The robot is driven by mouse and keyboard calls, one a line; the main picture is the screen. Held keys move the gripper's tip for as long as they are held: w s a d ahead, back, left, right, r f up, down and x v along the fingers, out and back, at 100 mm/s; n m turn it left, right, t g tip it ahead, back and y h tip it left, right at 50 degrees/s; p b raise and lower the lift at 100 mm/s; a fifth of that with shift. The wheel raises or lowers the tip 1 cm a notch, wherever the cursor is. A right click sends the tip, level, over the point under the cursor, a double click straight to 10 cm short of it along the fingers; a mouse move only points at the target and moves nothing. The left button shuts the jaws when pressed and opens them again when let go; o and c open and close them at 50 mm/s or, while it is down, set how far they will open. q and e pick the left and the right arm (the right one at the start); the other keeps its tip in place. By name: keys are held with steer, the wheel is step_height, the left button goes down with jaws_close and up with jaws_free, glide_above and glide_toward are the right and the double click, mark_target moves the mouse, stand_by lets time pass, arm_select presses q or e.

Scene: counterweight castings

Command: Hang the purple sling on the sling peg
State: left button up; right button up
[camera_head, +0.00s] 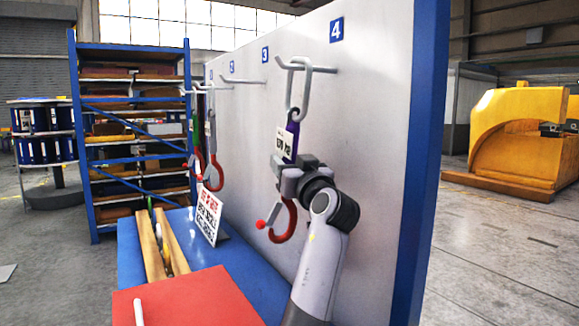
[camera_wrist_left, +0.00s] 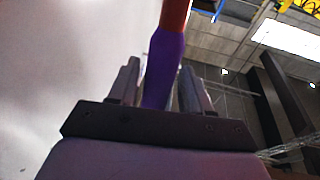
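The purple sling (camera_head: 293,134) hangs upright beside the white panel under the number 4, with a white tag on it. Its grey oval link (camera_head: 299,90) is at the peg (camera_head: 325,69), its top slightly above the peg. I cannot tell whether the link is around the peg or in front of it. Its red hook (camera_head: 283,222) hangs below my left gripper (camera_head: 292,180). The left gripper is shut on the strap; the purple strap (camera_wrist_left: 165,62) runs between its fingers (camera_wrist_left: 160,88) in the left wrist view. My right gripper is out of view.
Other slings with red hooks (camera_head: 216,174) hang further along the panel (camera_head: 375,130). Below are a blue table (camera_head: 205,255), a printed sign (camera_head: 208,214), wooden bars (camera_head: 152,245) and a red surface (camera_head: 195,300). The panel's blue end post (camera_head: 422,150) stands right of my arm.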

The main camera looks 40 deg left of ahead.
arm_select(q)
steer(key=shift+o, duration=0.6)
steer(key=shift+f, duration=0.25)
steer(key=shift+s+d+f, duration=0.1)
steer(key=shift+d+f, duration=0.05)
steer(key=shift+d, duration=0.15)
steer(key=r+b+v, duration=0.1)
steer(key=v, duration=0.5)
steer(key=shift+s+d+f, duration=0.15)
steer(key=shift+d+f, duration=0.15)
